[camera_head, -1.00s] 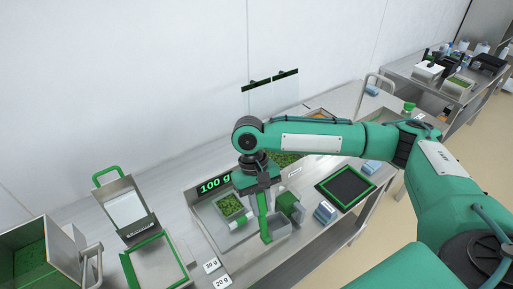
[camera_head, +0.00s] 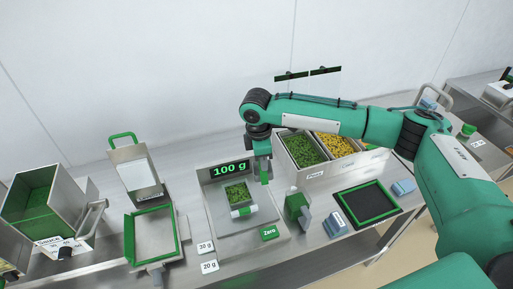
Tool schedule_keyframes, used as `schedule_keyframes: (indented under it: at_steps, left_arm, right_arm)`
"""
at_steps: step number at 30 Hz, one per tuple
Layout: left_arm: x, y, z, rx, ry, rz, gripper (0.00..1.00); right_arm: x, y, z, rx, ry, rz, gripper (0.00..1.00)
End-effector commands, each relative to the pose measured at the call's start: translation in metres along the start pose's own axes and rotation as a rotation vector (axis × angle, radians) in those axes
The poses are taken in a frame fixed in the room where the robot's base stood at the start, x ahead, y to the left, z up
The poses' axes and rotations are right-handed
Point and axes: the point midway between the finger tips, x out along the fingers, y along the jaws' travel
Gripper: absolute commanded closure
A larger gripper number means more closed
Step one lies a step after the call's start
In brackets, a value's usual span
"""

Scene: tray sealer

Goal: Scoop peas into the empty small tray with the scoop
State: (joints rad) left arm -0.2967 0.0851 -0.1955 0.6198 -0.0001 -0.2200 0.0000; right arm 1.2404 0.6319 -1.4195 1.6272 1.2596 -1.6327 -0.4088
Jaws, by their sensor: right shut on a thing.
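The small tray (camera_head: 226,194) sits on the scale (camera_head: 212,216) and holds green peas (camera_head: 237,193). The scale display (camera_head: 230,170) reads 100 g. My right gripper (camera_head: 263,169) is behind and to the right of the tray, just left of the pea bin (camera_head: 306,167). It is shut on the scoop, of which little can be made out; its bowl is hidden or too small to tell. The pea bin is full of green peas. My left gripper is not in view.
A bin of yellow food (camera_head: 334,145) adjoins the pea bin. The tray sealer (camera_head: 151,236) stands left, beside a steel container (camera_head: 39,203).

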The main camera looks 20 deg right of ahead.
Motion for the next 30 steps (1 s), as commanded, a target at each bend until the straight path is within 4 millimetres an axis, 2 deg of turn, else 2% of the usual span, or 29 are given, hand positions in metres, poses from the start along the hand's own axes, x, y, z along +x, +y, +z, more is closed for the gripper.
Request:
schedule_keyframes:
  at_steps: [6, 13, 18, 30]
  left_arm:
    - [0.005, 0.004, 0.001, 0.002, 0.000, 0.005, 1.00]
    - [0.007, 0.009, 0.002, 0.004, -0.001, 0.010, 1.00]
    - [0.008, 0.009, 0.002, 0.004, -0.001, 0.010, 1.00]
    - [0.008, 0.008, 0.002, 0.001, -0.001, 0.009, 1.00]
  right_arm:
    - [0.003, 0.033, -0.008, -0.326, 0.058, 0.024, 1.00]
    - [0.003, 0.054, -0.013, -0.553, 0.094, 0.031, 1.00]
    - [0.002, 0.059, -0.013, -0.614, 0.103, 0.031, 1.00]
    - [0.003, 0.059, -0.013, -0.618, 0.103, 0.030, 1.00]
